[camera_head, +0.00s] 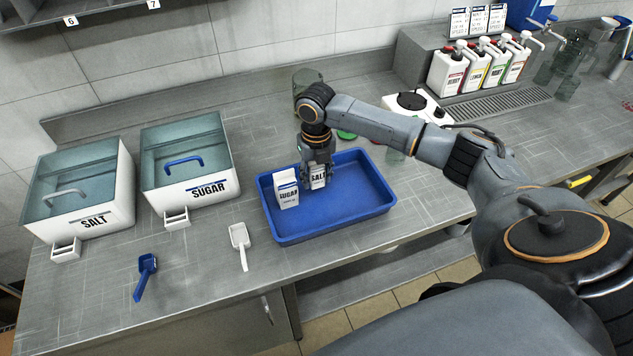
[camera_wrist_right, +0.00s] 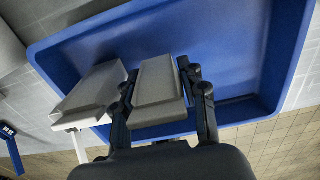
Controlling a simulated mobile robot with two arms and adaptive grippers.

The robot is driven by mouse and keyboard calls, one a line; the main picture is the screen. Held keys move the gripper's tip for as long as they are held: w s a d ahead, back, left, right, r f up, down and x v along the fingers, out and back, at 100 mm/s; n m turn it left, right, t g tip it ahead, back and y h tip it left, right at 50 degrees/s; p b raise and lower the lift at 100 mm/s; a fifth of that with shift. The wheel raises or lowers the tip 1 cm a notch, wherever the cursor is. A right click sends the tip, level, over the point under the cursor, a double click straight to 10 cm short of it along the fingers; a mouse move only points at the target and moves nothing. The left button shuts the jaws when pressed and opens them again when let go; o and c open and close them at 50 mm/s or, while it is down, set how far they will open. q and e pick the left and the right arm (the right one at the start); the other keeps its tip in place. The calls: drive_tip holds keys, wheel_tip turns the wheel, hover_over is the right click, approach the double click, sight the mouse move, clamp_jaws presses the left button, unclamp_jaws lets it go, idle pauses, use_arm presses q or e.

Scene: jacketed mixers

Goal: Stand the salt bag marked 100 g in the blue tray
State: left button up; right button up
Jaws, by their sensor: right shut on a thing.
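The white salt bag (camera_head: 318,178) is in the left part of the blue tray (camera_head: 350,207), its SALT label facing front. Its gram mark is too small to read. My right gripper (camera_head: 317,165) points down and is shut on this bag. In the right wrist view the bag (camera_wrist_right: 157,90) sits between the two fingers (camera_wrist_right: 160,105), over the tray floor (camera_wrist_right: 215,45). I cannot tell whether its base touches the floor. A white sugar bag (camera_head: 287,190) stands upright in the tray just left of the salt bag. My left gripper is not in view.
Left of the tray are a SALT bin (camera_head: 80,185) and a SUGAR bin (camera_head: 188,160). A white scoop (camera_head: 240,240) and a blue scoop (camera_head: 146,272) lie on the counter. A white scale (camera_head: 415,105), syrup pumps (camera_head: 480,65) and a glass vessel (camera_head: 304,80) stand behind.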

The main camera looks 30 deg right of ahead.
sight(316, 184)
wheel_tip(316, 184, down, 3)
drive_tip(key=shift+f, duration=0.3)
drive_tip(key=o, duration=1)
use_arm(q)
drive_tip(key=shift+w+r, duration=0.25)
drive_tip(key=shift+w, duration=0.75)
use_arm(e)
drive_tip(key=shift+o, duration=0.2)
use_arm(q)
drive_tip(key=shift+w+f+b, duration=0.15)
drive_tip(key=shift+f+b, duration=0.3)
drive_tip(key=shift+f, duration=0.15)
use_arm(e)
wheel_tip(316, 184, up, 12)
drive_tip(key=shift+r, duration=0.2)
